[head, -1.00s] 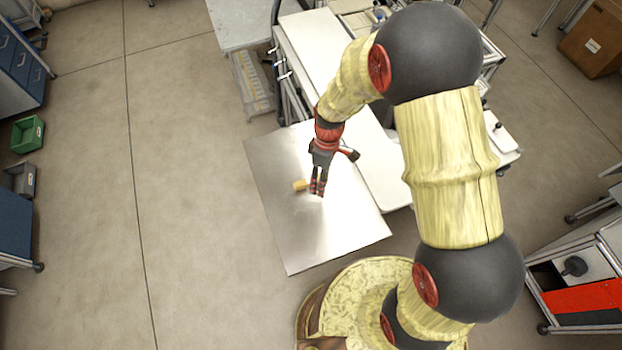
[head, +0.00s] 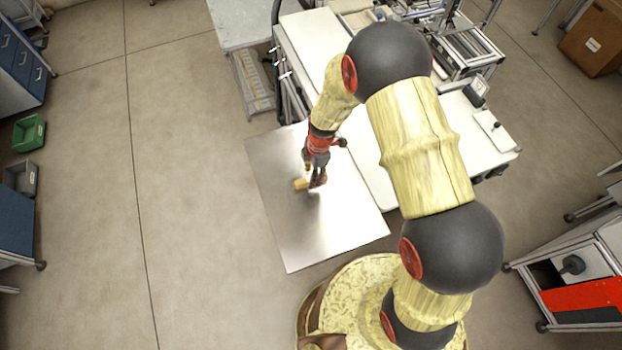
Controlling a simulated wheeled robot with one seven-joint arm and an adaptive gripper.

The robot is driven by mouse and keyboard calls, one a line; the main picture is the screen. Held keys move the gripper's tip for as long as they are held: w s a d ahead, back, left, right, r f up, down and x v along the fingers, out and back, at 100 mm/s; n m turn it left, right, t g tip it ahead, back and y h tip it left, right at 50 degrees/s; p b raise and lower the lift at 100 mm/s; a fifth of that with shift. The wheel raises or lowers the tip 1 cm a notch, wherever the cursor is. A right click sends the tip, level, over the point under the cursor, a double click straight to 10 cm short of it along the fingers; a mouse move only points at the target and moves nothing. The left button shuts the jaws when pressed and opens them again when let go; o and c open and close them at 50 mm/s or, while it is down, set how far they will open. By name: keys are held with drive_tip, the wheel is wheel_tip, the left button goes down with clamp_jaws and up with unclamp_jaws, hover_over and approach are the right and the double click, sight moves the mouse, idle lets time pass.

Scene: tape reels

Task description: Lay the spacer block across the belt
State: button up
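A small tan block (head: 300,184), which looks like the spacer block, lies on the shiny metal table top (head: 290,235). My gripper (head: 316,182) is low over the metal top, just to the right of the block and very close to it. Its fingers are small and dark here, so I cannot tell whether they touch the block or how far apart they are. I cannot pick out the belt for certain. A framed machine (head: 465,45) stands at the upper right, partly hidden behind my arm.
A white bench top (head: 372,180) adjoins the metal top on its right, and my arm reaches over it. A flat white piece (head: 494,130) with a dark knob is at its right end. The front of the metal top is clear. Open floor lies to the left.

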drive_tip(key=shift+a+f, duration=0.15)
drive_tip(key=shift+f, duration=1.25)
drive_tip(key=shift+s, duration=0.1)
drive_tip(key=shift+c, duration=1.3)
drive_tip(key=c, duration=0.7)
clamp_jaws()
